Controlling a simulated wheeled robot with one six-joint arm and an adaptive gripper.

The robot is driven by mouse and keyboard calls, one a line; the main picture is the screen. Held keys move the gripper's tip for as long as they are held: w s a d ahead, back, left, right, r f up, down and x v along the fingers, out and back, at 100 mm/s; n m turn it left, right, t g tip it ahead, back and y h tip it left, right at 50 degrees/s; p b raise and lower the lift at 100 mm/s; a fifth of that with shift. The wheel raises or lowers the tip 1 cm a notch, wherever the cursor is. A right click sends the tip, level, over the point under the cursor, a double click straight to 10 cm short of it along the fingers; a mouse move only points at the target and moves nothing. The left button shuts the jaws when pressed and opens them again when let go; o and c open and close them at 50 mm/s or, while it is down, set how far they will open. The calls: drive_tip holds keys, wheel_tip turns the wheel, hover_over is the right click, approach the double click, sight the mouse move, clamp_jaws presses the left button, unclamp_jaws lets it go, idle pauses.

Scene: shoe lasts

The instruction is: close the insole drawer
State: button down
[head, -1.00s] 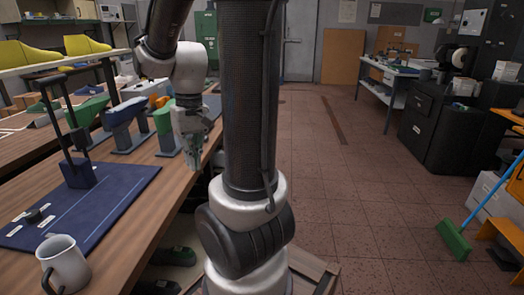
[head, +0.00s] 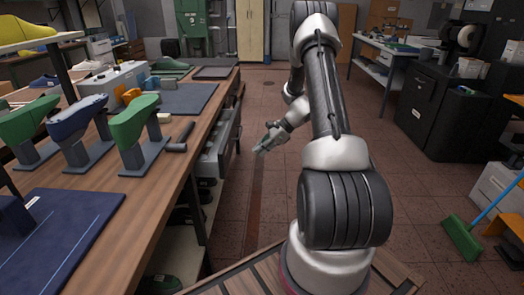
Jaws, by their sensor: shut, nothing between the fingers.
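A grey drawer (head: 216,160) stands out from under the right edge of the long wooden workbench (head: 150,205), pulled open toward the aisle. Its contents are too small to make out, and I cannot read any label on it. My gripper (head: 263,149) is in the aisle to the right of the drawer, apart from it. It points down and left, toward the bench side. Its fingers are shut and hold nothing.
Green and blue shoe lasts on stands (head: 137,132) stand on the bench, beside a dark cylindrical tool (head: 181,136) near its edge. A blue mat (head: 60,235) lies in front. Shelves fill the space below. The tiled aisle (head: 410,205) to the right is clear; a green broom (head: 462,238) is farther right.

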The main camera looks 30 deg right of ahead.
drive_tip(key=shift+w+a+f+m+t, duration=0.15)
drive_tip(key=shift+w+a+f+m, duration=0.3)
drive_tip(key=shift+w+a+f, duration=0.75)
drive_tip(key=shift+w+a+f+m+t, duration=0.1)
drive_tip(key=shift+w+a+f+m, duration=0.3)
drive_tip(key=shift+w+a+f, duration=0.8)
drive_tip(key=shift+w+a+f+m+t, duration=0.15)
drive_tip(key=shift+w+a+f+m, duration=0.45)
drive_tip(key=shift+w+a, duration=1)
drive_tip(key=shift+f, duration=0.1)
drive_tip(key=w+a, duration=0.2)
drive_tip(key=a, duration=0.1)
drive_tip(key=w+a, duration=0.2)
drive_tip(key=a, duration=0.1)
drive_tip(key=w+a, duration=0.2)
drive_tip(key=shift+a, duration=0.4)
drive_tip(key=shift+w+a, duration=0.1)
drive_tip(key=shift+a, duration=0.05)
